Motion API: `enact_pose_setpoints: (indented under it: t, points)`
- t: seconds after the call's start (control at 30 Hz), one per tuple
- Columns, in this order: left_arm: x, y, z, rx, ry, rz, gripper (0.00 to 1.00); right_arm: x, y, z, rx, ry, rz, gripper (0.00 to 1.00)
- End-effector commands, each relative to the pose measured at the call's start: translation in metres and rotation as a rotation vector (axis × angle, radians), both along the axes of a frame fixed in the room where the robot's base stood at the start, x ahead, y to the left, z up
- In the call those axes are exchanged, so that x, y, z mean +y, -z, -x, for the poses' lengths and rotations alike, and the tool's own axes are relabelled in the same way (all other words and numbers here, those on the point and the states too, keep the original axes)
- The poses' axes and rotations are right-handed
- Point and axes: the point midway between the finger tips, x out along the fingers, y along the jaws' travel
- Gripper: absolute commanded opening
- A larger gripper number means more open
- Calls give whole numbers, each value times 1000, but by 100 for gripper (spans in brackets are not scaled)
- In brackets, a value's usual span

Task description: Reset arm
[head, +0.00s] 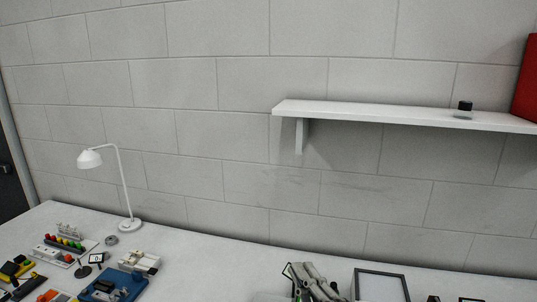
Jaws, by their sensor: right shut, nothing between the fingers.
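What looks like my right gripper (312,274) shows at the bottom edge of the head view, right of centre, grey and dark and partly cut off by the frame. Its fingers look shut with nothing held. It is low over the back part of the white table, well below the wall shelf; whether it touches the table cannot be told. My left gripper is not in the view.
A white desk lamp (130,225) stands at the table's back left. Several small parts and a blue device (112,287) lie at the lower left. A dark-framed panel (381,285) is at the bottom right. A white shelf (390,115) carries a small dark-capped jar (464,109) and a red box (526,82). The table (210,262) is clear mid-left.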

Motion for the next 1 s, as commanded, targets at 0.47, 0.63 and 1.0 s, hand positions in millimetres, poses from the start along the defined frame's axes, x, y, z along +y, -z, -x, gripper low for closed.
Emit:
enact_pose_setpoints:
  t: [0.47, 0.63, 1.0]
  points:
    - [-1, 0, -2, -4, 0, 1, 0, -134, 214, 125, 1093, 616, -536, 0]
    - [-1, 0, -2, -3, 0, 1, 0, -138, 252, 194, 1372, 719, -596, 0]
    - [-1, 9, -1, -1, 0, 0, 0, -132, 327, 251, 1640, 802, -615, 0]
